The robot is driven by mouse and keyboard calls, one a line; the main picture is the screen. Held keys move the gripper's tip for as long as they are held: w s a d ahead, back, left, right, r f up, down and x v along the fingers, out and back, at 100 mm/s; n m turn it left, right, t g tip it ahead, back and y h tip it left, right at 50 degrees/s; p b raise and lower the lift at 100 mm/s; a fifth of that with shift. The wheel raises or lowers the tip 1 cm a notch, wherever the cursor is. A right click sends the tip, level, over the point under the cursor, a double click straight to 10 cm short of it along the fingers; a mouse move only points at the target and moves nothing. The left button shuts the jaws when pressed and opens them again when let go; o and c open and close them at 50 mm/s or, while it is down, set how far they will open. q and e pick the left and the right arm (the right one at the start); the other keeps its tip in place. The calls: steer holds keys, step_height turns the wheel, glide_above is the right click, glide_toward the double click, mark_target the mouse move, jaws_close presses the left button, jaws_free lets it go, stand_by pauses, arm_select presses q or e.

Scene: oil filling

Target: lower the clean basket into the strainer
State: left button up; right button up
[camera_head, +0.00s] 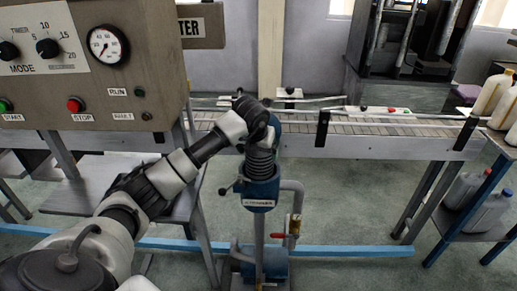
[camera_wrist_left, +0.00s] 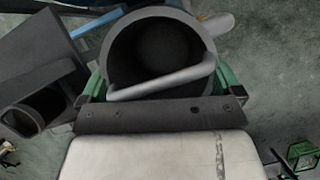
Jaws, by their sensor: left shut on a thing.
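The strainer (camera_head: 262,192) is a blue upright vessel with a name label, standing near the middle of the head view. My left arm reaches to it from the lower left, and my left gripper (camera_head: 260,160) points down right over its top. In the left wrist view a dark round basket (camera_wrist_left: 118,52) shows ahead of the gripper, with a pale handle bar (camera_wrist_left: 165,82) across its mouth. My left gripper is shut on the basket. The fingertips are hidden, and I cannot tell how deep the basket sits in the strainer. My right gripper is out of view.
A control panel (camera_head: 98,92) with knobs, buttons and a gauge stands close at the left. A conveyor (camera_head: 390,128) runs behind the strainer. Several bottles stand on a blue-framed rack at the right. A pipe with a red-handled valve (camera_head: 280,236) rises beside the strainer.

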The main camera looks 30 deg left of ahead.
arm_select(q)
steer(key=shift+f+b, duration=0.65)
steer(key=shift+f, duration=0.3)
steer(key=shift+f+b, duration=1.45)
steer(key=shift+f, duration=0.55)
steer(key=o, duration=0.6)
steer(key=shift+s, duration=0.1)
steer(key=shift+o, duration=0.4)
